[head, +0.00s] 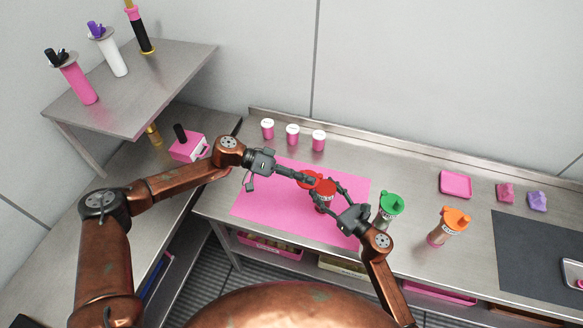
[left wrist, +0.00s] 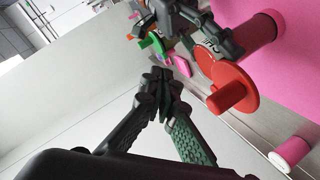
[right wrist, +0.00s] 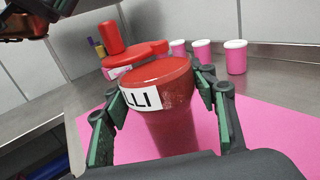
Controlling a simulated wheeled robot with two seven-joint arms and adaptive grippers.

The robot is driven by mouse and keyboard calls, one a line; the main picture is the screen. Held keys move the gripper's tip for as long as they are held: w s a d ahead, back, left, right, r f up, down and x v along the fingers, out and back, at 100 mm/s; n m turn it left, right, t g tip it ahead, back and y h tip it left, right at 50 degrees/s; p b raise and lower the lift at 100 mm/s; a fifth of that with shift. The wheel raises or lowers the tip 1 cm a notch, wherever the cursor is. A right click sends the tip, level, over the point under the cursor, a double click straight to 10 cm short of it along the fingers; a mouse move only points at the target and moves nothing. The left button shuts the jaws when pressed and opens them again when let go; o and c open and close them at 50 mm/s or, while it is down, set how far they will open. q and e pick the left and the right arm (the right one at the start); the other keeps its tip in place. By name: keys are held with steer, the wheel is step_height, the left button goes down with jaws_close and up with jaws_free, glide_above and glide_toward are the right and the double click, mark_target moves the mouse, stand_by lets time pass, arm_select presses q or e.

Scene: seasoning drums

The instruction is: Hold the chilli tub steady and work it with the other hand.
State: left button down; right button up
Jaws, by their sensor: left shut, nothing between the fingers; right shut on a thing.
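The chilli tub (right wrist: 165,120) is a red see-through drum with a red top and a white label reading "LLI". It stands upright over the pink mat (head: 265,200). My right gripper (right wrist: 153,100) is closed around its upper body, a finger on each side. A flat red lid piece with a stubby knob (right wrist: 112,37) juts out at the tub's top; it also shows in the left wrist view (left wrist: 228,92). My left gripper (left wrist: 156,78) is shut and empty, its tips close beside the red lid; in the head view I cannot tell whether they touch.
Pink pots with white lids (head: 292,133) stand behind the mat. A green-lidded drum (head: 390,204) is close to my right gripper, and an orange-lidded drum (head: 452,222) is farther right. A pink tray (head: 455,184) and a dark mat (head: 535,255) lie at the right.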

arm_select(q)
steer(key=w+a+r+t+y, duration=0.1)
steer(key=w+a+r+y, duration=0.1)
steer(key=a, duration=0.5)
steer(key=w+a+r+n+t+y, duration=0.1)
steer(key=w+a+r+y, duration=0.1)
steer(key=w+a+y, duration=0.2)
steer(key=w+a, duration=0.3)
steer(key=shift+r+y, duration=0.3)
steer(key=shift+r, duration=0.1)
steer(key=s+d+f, duration=0.2)
steer(key=d+f, duration=0.6)
steer(key=d, duration=0.1)
steer(key=shift+s, duration=0.15)
